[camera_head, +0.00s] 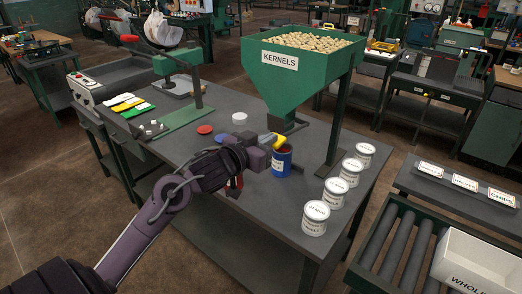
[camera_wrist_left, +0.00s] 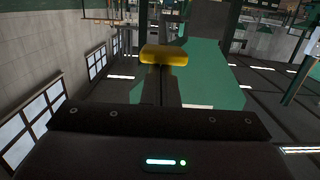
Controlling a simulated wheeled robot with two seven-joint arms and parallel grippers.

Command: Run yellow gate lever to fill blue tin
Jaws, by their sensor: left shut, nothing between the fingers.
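The yellow gate lever (camera_head: 279,141) sits below the green hopper (camera_head: 290,85) marked KERNELS, which is heaped with pale kernels. The blue tin (camera_head: 282,164) stands upright on the bench under the hopper's outlet, its inside dark. My left gripper (camera_head: 270,146) is shut and empty, close beside the lever and just above and left of the tin. In the left wrist view the yellow lever (camera_wrist_left: 163,55) lies across, just beyond my shut fingertips (camera_wrist_left: 162,70); I cannot tell whether they touch. The right gripper is not in view.
Several white lidded tins (camera_head: 315,218) line the bench's right side. Red lids (camera_head: 205,129) and a white lid (camera_head: 239,118) lie behind my arm. A green stand (camera_head: 180,90) is at the left. A roller conveyor (camera_head: 400,250) with a white box (camera_head: 475,262) is at the right.

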